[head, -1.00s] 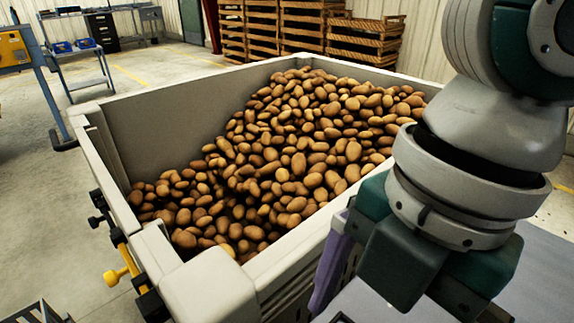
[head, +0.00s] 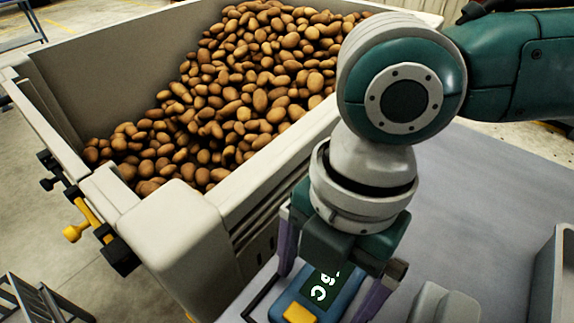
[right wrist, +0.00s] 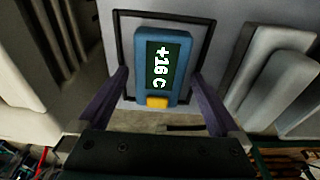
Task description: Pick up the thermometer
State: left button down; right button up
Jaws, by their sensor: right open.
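The thermometer is a blue block with a dark display and a yellow button. It lies inside a black outline on the grey table, low in the head view (head: 318,291). In the right wrist view the thermometer (right wrist: 160,62) is upper centre and reads +16 C. My right gripper (head: 326,292) points down over it, open, with purple fingers on either side of it. The right wrist view shows the gripper's fingers (right wrist: 160,85) apart, with the thermometer between them in the picture; I see no clear contact. My left gripper is not in view.
A large grey bin (head: 178,240) full of potatoes (head: 235,100) stands close left of the thermometer. A pale grey block (head: 440,303) sits to the right of my right gripper, and a grey tray (head: 552,275) is at the right edge. The table (head: 480,200) between is clear.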

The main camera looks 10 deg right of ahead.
jog(key=c, duration=1.4)
